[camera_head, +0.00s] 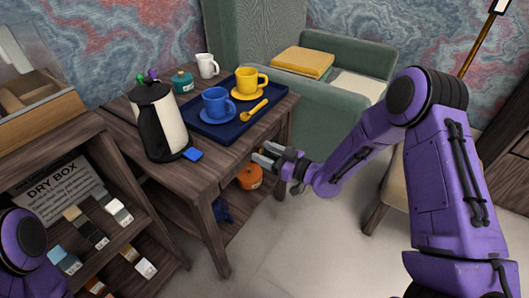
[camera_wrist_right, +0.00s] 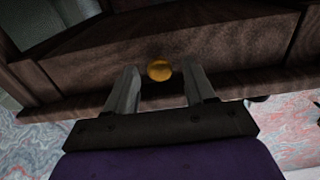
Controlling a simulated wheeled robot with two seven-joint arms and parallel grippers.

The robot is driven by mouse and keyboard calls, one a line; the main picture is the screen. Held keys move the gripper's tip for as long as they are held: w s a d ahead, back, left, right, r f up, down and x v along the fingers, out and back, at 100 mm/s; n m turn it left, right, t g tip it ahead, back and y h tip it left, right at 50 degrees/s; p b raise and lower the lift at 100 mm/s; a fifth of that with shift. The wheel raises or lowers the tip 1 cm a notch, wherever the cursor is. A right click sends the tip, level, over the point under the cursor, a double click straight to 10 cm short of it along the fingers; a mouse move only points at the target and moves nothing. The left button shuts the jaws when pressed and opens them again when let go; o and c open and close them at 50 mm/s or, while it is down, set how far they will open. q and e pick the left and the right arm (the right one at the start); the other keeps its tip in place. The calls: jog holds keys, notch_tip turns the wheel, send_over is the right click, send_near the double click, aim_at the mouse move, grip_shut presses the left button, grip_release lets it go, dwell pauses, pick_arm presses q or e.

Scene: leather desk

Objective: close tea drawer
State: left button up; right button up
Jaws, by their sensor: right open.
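The tea drawer's dark wooden front (camera_wrist_right: 100,60) fills the upper part of the right wrist view. Its round brass knob (camera_wrist_right: 158,70) sits between the two fingertips of my right gripper (camera_wrist_right: 161,75). The fingers are apart, one on each side of the knob; I cannot tell whether they touch it. In the head view my right gripper (camera_head: 264,154) is at the right side of the wooden tea table (camera_head: 205,170). The gripper and the table hide the drawer there, and I cannot tell how far out it is. My left gripper is out of view.
On the table are a blue tray (camera_head: 200,128) with a blue cup (camera_head: 216,102), a yellow cup (camera_head: 247,80) and a spoon, and a black-and-white kettle (camera_head: 158,122). An orange pot (camera_head: 249,177) is on the lower shelf. A green armchair (camera_head: 330,110) stands behind. Floor in front is clear.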

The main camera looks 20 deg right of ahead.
jog(key=p+v, duration=0.1)
jog(key=v, duration=0.9)
